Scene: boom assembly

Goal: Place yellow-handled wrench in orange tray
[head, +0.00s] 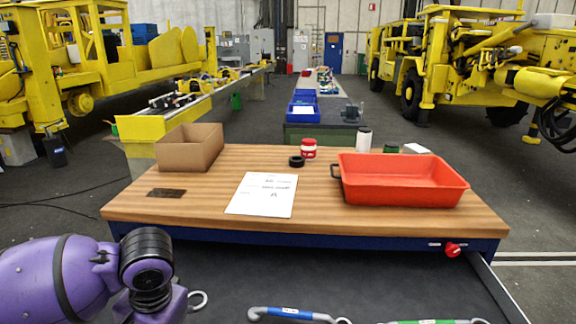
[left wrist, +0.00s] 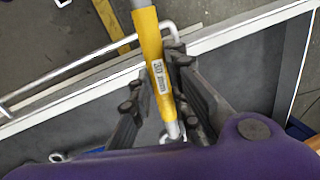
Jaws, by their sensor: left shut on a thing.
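In the left wrist view the yellow-handled wrench (left wrist: 155,62) runs between the dark fingers of my left gripper (left wrist: 162,100), which is shut on its handle. A pale label is on the yellow part; its upper end leaves the picture. In the head view my purple left arm is at the lower left, with its fingers out of sight. A metal ring end (head: 198,301) shows beside that arm; I cannot tell which wrench it belongs to. The orange tray (head: 405,193) sits on the right of the wooden tabletop and looks empty. My right gripper is not in view.
A blue-handled wrench (head: 290,313) and a green-handled wrench (head: 430,321) lie in the dark open drawer (head: 330,275). On the tabletop (head: 330,217) are a cardboard box (head: 190,150), a paper sheet (head: 262,195), a black ring (head: 296,161) and a red-and-white container (head: 309,149).

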